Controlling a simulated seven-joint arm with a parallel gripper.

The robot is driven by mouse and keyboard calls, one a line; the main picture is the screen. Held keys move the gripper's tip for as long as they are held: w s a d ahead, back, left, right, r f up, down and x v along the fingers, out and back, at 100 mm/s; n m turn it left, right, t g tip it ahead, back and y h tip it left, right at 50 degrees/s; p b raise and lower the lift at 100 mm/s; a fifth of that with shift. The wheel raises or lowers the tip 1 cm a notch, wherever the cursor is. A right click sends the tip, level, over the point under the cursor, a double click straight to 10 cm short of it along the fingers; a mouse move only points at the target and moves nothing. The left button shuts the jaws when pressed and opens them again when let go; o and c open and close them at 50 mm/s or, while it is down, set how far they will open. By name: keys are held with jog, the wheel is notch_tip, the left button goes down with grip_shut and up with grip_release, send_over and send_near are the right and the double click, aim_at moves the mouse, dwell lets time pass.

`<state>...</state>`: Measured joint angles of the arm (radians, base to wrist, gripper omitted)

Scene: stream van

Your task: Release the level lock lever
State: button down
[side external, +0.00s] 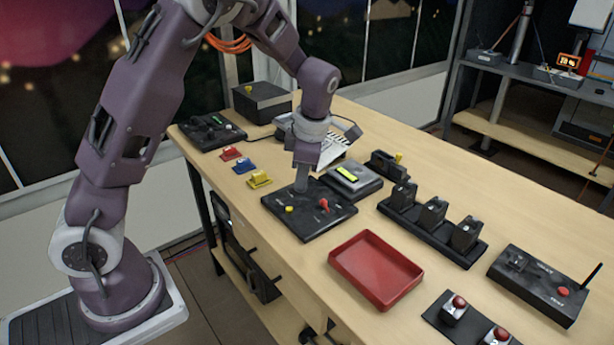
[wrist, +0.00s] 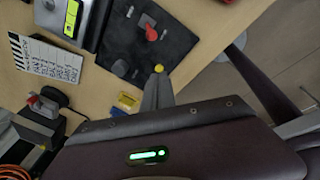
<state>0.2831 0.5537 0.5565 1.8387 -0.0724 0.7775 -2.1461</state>
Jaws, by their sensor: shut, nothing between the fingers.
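A flat black panel (side external: 326,224) lies on the wooden table and carries a red lever (side external: 323,204) and a yellow knob (side external: 289,209). The wrist view also shows the panel (wrist: 172,47), the red lever (wrist: 150,31) and the yellow knob (wrist: 158,68). I cannot read the labels to tell which control is the level lock lever. My gripper (side external: 301,188) points down over the panel's back part, shut and empty. In the wrist view, my shut fingertips (wrist: 158,78) appear just below the yellow knob; I cannot tell whether they touch it.
A grey box with a yellow-green display (side external: 352,178) stands close behind the panel, beside a clapperboard (side external: 332,150). Small yellow (side external: 259,179), blue (side external: 244,166) and red (side external: 231,153) blocks line the left edge. A red tray (side external: 375,270) and a black rack (side external: 433,225) stand to the right.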

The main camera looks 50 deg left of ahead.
aim_at(322, 213)
jog(key=x, duration=0.6)
jog(key=shift+s, duration=0.1)
jog(key=shift+w+d+r, duration=0.2)
jog(key=shift+w+d, duration=0.95)
jog(key=shift+w, duration=0.1)
jog(key=shift+w+d+r, duration=0.1)
jog(key=shift+w+d, duration=0.15)
jog(key=shift+w+r+g, duration=0.15)
jog(key=shift+w+g, duration=0.25)
jog(key=shift+g, duration=0.3)
jog(key=shift+w+r+g, duration=0.15)
jog(key=shift+w+g, duration=0.35)
jog(key=shift+g, duration=0.3)
jog(key=shift+w+r, duration=0.15)
jog(key=shift+w, duration=0.75)
jog(key=shift+s, duration=0.15)
jog(key=shift+s+f, duration=0.4)
jog(key=shift+s, duration=0.2)
